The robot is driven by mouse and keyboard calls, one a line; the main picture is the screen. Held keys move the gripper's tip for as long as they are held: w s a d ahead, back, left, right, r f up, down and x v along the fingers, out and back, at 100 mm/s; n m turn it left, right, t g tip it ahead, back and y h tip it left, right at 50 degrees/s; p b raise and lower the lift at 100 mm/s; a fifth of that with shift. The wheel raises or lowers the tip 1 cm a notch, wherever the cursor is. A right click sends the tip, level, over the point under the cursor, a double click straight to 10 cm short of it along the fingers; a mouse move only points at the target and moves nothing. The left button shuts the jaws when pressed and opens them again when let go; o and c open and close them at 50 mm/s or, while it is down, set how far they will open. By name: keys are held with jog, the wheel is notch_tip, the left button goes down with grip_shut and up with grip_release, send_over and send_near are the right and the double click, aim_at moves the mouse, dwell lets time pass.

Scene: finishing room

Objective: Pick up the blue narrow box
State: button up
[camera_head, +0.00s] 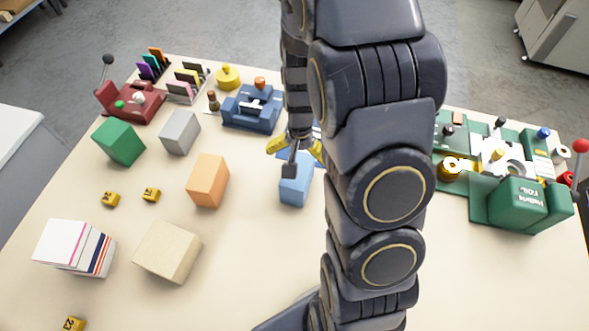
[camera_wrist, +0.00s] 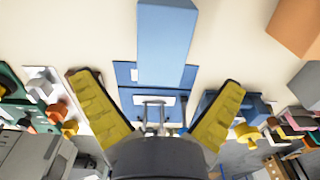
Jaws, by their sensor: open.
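The blue narrow box (camera_head: 296,192) stands on the table near the middle in the head view, partly covered by my gripper and arm. In the wrist view the blue box (camera_wrist: 167,42) is at the top centre, its lower end between the lines of the two fingers and most of it beyond the fingertips. My gripper (camera_head: 297,148) is just above and behind the box in the head view. In the wrist view my gripper (camera_wrist: 157,79) has its yellow pads spread wide, with nothing held. Whether anything touches the box cannot be told.
An orange box (camera_head: 208,181) stands left of the blue box. Grey (camera_head: 180,132), green (camera_head: 119,142) and beige (camera_head: 167,251) boxes stand farther left. A blue machine (camera_head: 251,108) is behind; a green press (camera_head: 515,203) is at right.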

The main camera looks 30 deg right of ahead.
notch_tip(320, 180, down, 7)
jog(key=shift+w+f, duration=0.1)
jog(key=shift+f, duration=0.05)
jog(key=c, duration=1.2)
